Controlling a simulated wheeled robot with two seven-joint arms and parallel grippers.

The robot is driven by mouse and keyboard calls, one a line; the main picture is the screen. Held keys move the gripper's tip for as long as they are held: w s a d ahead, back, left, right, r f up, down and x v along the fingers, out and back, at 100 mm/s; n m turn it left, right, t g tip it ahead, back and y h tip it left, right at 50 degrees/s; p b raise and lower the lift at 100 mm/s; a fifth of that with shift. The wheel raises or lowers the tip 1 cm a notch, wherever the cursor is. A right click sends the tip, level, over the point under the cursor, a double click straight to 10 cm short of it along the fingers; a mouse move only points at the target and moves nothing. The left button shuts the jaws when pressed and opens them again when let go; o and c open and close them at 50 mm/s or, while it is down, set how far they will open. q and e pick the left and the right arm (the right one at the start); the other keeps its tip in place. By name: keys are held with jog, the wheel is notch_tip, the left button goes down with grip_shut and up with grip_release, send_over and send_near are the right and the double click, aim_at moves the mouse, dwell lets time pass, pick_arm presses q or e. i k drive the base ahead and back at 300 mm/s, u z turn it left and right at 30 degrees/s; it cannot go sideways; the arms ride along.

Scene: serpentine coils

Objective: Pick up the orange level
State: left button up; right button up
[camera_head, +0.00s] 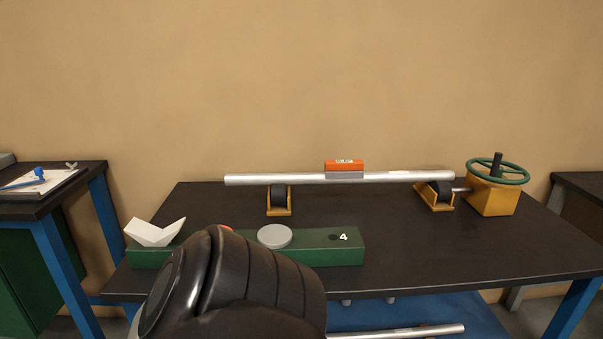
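The orange level (344,166) is a small orange block with a pale vial window on top. It sits on a grey base on top of a long silver pipe (265,180), a little right of the middle. The pipe lies across two yellow roller stands on the black table (420,235). A large black part of my own arm fills the bottom middle of the view and hides part of the table front. No gripper fingers show in this view.
A green block (335,253) marked 4 lies at the table's front left, with a grey disc (275,236) and a white angled piece (155,232) on it. A yellow box with a green handwheel (497,171) stands right. The table's middle is clear.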

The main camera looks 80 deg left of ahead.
aim_at(333, 168)
jog(key=k, duration=0.2)
jog(key=u, duration=1.25)
